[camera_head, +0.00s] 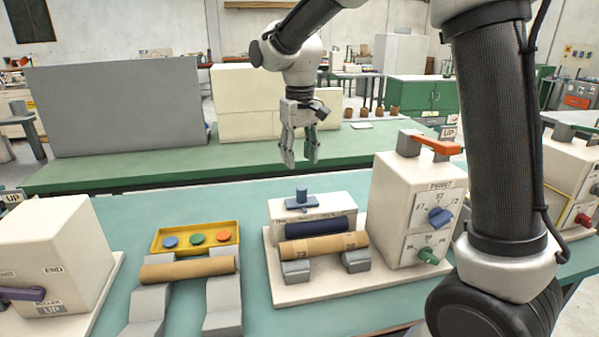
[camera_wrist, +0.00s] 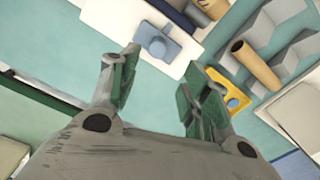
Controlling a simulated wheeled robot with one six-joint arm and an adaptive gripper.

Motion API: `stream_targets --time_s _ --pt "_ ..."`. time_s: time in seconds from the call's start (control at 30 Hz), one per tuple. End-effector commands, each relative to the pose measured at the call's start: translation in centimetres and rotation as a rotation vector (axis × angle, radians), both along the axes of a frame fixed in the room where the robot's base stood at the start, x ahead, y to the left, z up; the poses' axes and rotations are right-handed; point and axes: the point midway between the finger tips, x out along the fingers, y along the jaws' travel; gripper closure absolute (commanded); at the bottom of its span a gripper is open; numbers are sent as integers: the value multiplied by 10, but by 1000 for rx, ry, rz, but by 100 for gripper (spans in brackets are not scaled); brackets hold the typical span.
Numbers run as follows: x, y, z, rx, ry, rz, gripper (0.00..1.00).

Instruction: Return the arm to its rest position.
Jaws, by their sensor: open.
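My gripper (camera_head: 301,158) hangs from my arm over the far part of the benches, fingers pointing down, open and empty. The wrist view also shows my gripper (camera_wrist: 160,100), with its two fingers apart and nothing between them. Below and in front of it in the head view stands a winder unit with a blue knob (camera_head: 301,198) on top and a cardboard tube (camera_head: 323,249) lying across grey supports. The wrist view shows the blue knob (camera_wrist: 158,46) beyond the fingers, apart from them.
A yellow tray (camera_head: 196,237) with coloured discs and another cardboard tube (camera_head: 187,269) on grey stands are at left. A control box (camera_head: 418,205) with an orange lever (camera_head: 437,145) stands at right. A grey panel (camera_head: 115,107) and cream boxes rise behind. Green bench top (camera_head: 230,160) under the gripper is clear.

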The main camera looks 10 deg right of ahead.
Motion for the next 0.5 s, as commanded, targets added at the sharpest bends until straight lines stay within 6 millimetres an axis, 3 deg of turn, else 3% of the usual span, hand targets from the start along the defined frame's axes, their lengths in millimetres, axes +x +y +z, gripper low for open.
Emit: stream_targets --time_s 0.5 --pt "-4 -7 15 3 -7 -8 53"
